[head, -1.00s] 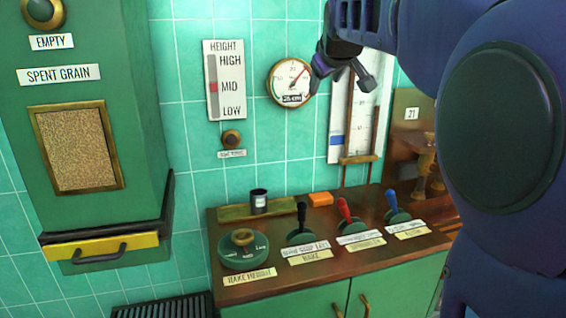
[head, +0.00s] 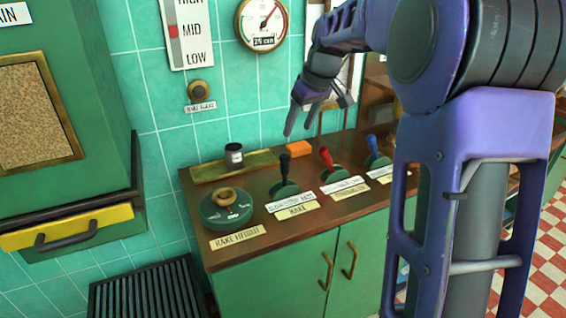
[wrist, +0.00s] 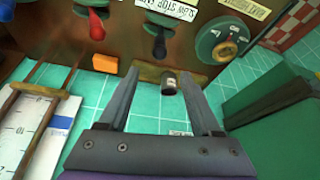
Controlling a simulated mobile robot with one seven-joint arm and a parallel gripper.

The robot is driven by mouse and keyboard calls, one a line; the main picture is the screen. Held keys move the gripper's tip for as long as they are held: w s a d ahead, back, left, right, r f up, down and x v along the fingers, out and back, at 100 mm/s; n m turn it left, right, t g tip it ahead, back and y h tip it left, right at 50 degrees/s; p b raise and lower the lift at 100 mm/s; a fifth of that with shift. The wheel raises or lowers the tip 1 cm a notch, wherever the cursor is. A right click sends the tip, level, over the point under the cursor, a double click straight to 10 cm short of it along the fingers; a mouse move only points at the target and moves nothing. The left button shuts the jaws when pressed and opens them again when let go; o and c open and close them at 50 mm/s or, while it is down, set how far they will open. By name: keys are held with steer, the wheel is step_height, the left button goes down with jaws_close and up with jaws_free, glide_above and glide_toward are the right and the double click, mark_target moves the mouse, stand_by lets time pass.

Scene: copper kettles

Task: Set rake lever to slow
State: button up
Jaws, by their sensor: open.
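The rake lever (head: 284,165) is a black-handled lever on a round green base on the counter, above a "RAKE" label (head: 297,210) and a slow/stop/fast strip. Its handle stands roughly upright in the head view. In the wrist view the black lever (wrist: 159,45) shows upside down near the top, beside a "SLOW STOP" strip (wrist: 178,9). My gripper (head: 309,134) is open and empty, in the air above and to the right of the rake lever, apart from it. In the wrist view its fingers (wrist: 156,88) are spread, with the lever beyond them.
A red lever (head: 327,160) and a blue lever (head: 373,147) stand to the right. The rake height dial (head: 226,208) is to the left. A gauge (head: 262,24) hangs on the wall.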

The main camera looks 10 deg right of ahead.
mark_target(287, 156)
steer(key=b+x, duration=0.1)
steer(key=x, duration=1.4)
steer(key=shift+w+f+b, duration=0.1)
steer(key=shift+b, duration=0.2)
jaws_close()
stand_by(0.6)
